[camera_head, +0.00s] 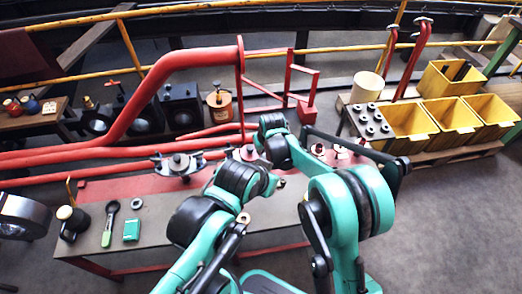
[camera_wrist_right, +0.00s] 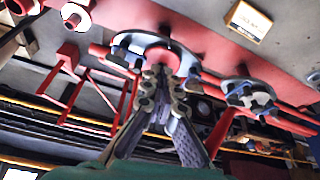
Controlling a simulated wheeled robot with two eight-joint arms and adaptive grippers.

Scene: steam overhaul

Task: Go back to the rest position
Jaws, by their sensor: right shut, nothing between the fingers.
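My right gripper (camera_wrist_right: 160,78) is shut and empty in the right wrist view. Its fingertips appear in front of a round flanged fitting with blue-grey edges (camera_wrist_right: 125,48); I cannot tell whether they touch it. A second flanged fitting (camera_wrist_right: 250,97) is to the right. In the head view my teal and black arm links cover the middle of the bench, and the right fingers cannot be made out there. A grey flanged fitting (camera_head: 180,165) lies left of my arms, on the bench's red back strip. My left gripper's fingers do not show.
Thick red pipes (camera_head: 155,85) rise behind the bench (camera_head: 165,205). A black-headed tool (camera_head: 110,222), a green block (camera_head: 132,229) and a ring (camera_head: 137,203) lie at its left. Yellow bins (camera_head: 412,128) stand at the right. The floor (camera_head: 455,220) at right is clear.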

